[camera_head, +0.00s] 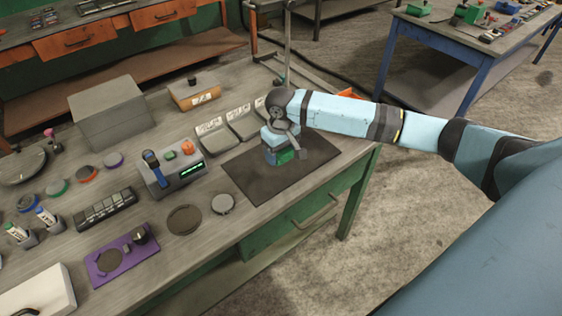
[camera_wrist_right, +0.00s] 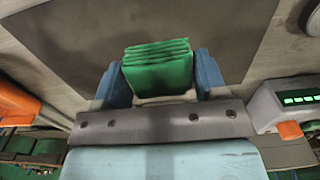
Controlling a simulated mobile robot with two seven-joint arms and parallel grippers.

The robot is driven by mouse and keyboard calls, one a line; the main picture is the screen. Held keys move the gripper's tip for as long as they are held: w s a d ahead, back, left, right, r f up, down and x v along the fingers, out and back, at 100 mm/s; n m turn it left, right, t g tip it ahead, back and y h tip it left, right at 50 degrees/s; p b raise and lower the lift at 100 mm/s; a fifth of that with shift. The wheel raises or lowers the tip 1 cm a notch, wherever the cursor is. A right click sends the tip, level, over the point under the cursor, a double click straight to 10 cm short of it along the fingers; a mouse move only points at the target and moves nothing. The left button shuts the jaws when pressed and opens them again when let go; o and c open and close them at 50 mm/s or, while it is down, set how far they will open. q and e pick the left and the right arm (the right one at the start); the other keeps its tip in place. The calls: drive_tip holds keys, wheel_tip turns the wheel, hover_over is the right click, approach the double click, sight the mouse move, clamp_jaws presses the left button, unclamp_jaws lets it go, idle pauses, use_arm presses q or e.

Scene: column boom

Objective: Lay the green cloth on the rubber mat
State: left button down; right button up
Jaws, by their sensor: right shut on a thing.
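The green cloth (camera_wrist_right: 158,70) is a folded, layered block between the two blue fingers of my right gripper (camera_wrist_right: 160,82) in the wrist view. In the head view a little of the green cloth (camera_head: 284,156) shows below my right gripper (camera_head: 280,152). The gripper is shut on it over the dark rubber mat (camera_head: 247,174), which lies flat on the workbench near its right end. The mat (camera_wrist_right: 90,40) also fills much of the wrist view behind the cloth. Whether the cloth touches the mat I cannot tell. My left gripper is not in view.
A grey device with a green display (camera_head: 180,172) stands left of the mat. Several grey trays (camera_head: 215,139) line the mat's far side. A round dark disc (camera_head: 184,219) and a small round tin (camera_head: 223,203) lie at the front left. The mat's front part is bare.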

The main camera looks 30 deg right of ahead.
sight(281, 169)
drive_tip(key=shift+f, duration=2.3)
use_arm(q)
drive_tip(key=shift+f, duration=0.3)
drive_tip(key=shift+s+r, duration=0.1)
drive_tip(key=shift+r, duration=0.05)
use_arm(e)
drive_tip(key=shift+f, duration=0.1)
drive_tip(key=o, duration=0.9)
drive_tip(key=shift+o, duration=0.2)
wheel_tip(281, 169, up, 11)
drive_tip(key=shift+r, duration=0.65)
